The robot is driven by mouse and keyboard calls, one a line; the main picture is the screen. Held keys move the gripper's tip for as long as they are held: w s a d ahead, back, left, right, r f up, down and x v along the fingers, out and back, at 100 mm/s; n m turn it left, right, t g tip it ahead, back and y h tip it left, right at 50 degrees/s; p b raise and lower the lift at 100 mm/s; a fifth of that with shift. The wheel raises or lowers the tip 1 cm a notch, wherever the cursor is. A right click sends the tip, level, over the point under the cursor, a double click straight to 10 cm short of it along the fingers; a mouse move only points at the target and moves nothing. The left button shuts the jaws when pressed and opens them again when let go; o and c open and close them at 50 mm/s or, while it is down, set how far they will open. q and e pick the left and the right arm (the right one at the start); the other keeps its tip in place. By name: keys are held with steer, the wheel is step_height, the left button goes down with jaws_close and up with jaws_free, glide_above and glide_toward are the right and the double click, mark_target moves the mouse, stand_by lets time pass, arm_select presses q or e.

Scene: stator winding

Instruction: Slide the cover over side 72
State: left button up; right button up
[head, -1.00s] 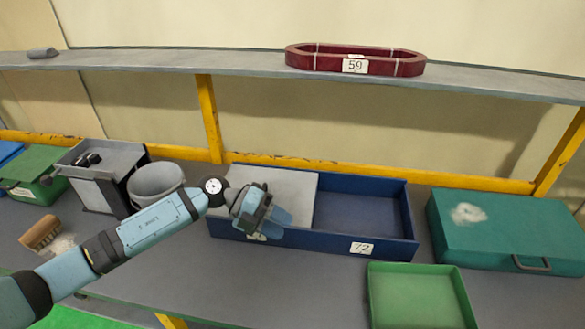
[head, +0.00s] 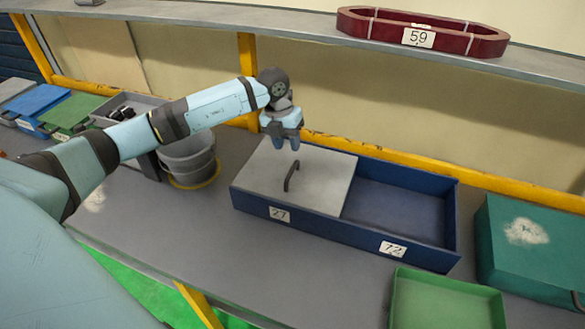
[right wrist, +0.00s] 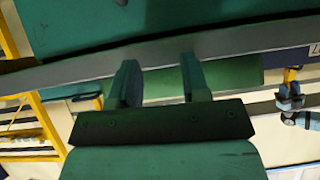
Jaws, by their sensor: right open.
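A blue two-part box (head: 345,236) stands on the bench with labels 27 and 72 on its front. The grey cover (head: 318,190) with an upright dark handle (head: 291,176) lies over side 27, on the left. Side 72 (head: 400,212), on the right, is uncovered and looks empty. My left gripper (head: 286,145) points down near the cover's back edge, behind the handle and apart from it. Its fingers are small here, and I cannot tell how far apart they are. My right gripper (right wrist: 160,75) is open and empty in the right wrist view.
A green tray (head: 440,305) stands in front of side 72, and a teal case (head: 535,250) to its right. A grey bucket (head: 188,160) and a grey bin stand left of the box. A shelf (head: 300,27) with a red ring (head: 375,24) marked 59 runs above.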

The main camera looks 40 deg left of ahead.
mark_target(293, 166)
arm_select(q)
steer(key=f+b, duration=0.1)
steer(key=f, duration=0.3)
steer(key=d+f+b, duration=0.1)
steer(key=f, duration=0.1)
steer(key=shift+w+b, duration=0.1)
steer(key=shift+b, duration=0.25)
steer(key=shift+w+d+f, duration=0.1)
steer(key=shift+d+f, duration=0.1)
steer(key=shift+f, duration=0.3)
jaws_close()
